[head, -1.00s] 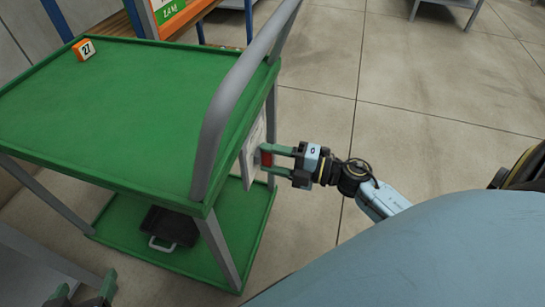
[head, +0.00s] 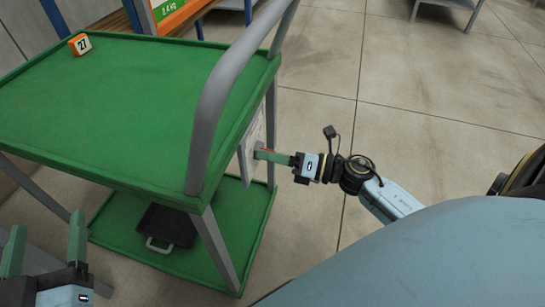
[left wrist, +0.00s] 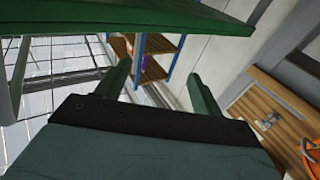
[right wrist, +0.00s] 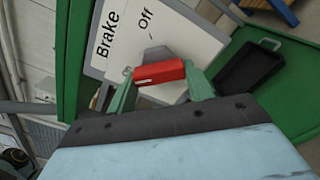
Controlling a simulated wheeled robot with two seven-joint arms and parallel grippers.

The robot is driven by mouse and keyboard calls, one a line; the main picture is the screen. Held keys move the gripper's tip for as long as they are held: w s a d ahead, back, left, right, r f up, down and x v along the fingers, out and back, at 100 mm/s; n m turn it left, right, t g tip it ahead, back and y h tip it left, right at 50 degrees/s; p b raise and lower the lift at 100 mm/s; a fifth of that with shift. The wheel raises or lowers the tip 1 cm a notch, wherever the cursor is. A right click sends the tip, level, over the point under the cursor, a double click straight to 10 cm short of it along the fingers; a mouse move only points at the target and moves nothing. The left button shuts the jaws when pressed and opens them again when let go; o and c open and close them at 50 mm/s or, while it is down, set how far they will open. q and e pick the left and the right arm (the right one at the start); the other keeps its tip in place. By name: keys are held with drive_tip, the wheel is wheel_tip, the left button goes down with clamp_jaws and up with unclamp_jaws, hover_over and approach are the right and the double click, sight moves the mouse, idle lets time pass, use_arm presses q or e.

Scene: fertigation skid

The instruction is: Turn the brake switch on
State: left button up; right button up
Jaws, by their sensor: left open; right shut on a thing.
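The brake switch is a red handle (right wrist: 158,73) on a white plate (right wrist: 120,40) marked "Brake" and "Off". The plate (head: 249,148) is on the end of the green cart, under the grey push bar. My right gripper (right wrist: 160,84) is shut on the red handle, one finger on each side. Any "On" mark is hidden or out of view. My left gripper (head: 45,238) is open and empty at the lower left, apart from the cart.
The green cart top (head: 120,110) holds an orange block marked 27 (head: 80,44). A black tray (head: 168,226) lies on its lower shelf. The grey push bar (head: 225,95) rises above the plate. Bare floor (head: 420,150) lies to the right.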

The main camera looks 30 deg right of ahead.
use_arm(q)
drive_tip(key=shift+s+d+r+t+h, duration=0.1)
drive_tip(key=shift+r+t+h, duration=0.25)
drive_tip(key=shift+r, duration=0.35)
use_arm(e)
drive_tip(key=shift+n, duration=0.4)
drive_tip(key=o, duration=1)
drive_tip(key=shift+c, duration=0.2)
use_arm(q)
wheel_tip(320, 180, down, 9)
drive_tip(key=s+a+g+y+p, duration=0.1)
drive_tip(key=a+g+y+p, duration=0.1)
drive_tip(key=g, duration=0.4)
drive_tip(key=shift+y, duration=0.35)
use_arm(e)
drive_tip(key=v, duration=1.3)
drive_tip(key=shift+s+d, duration=0.15)
drive_tip(key=shift+d, duration=0.05)
